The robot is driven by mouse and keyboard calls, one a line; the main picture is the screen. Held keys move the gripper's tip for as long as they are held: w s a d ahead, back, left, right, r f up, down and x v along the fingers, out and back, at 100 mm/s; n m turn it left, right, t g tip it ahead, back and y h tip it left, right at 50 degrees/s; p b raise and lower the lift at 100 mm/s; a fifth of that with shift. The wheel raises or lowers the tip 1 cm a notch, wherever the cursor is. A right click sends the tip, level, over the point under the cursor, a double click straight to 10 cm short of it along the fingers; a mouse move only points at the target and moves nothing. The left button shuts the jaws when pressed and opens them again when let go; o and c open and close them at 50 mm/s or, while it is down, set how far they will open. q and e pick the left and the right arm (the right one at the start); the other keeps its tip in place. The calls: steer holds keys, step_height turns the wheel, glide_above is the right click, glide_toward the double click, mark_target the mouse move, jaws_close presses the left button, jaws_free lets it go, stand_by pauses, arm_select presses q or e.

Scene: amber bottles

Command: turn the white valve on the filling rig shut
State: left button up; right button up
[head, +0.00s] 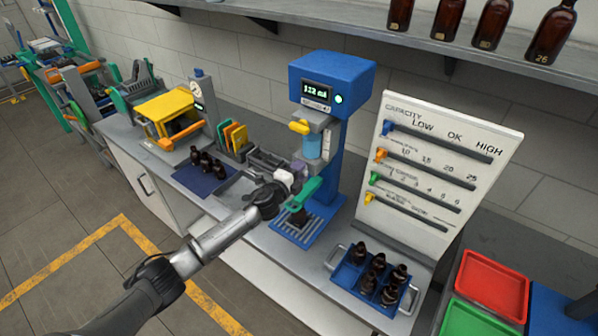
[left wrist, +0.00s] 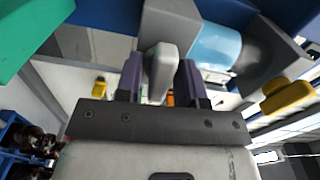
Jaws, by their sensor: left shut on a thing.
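The blue filling rig (head: 333,75) stands on the counter, with a lit display and a yellow handle (head: 299,127). That handle also shows in the left wrist view (left wrist: 287,94). My left gripper (head: 283,182) reaches the front of the rig's lower part. In the left wrist view its two fingers (left wrist: 160,82) stand on either side of the pale white valve handle (left wrist: 161,62) and are shut on it. In the head view the gripper largely hides the valve. My right gripper is not in view.
A blue tray (head: 338,276) of several amber bottles stands right of the rig, before a white capacity board (head: 449,125). Bottles stand on a dark blue mat (head: 190,180) at left. Red (head: 492,284) and green (head: 470,318) bins are at lower right.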

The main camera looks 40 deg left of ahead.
arm_select(q)
steer(key=shift+m, duration=0.6)
steer(key=o, duration=0.6)
steer(key=s, duration=0.9)
steer(key=s+b, duration=0.1)
steer(key=s, duration=0.3)
steer(key=shift+s+d, duration=0.35)
steer(key=shift+s, duration=0.05)
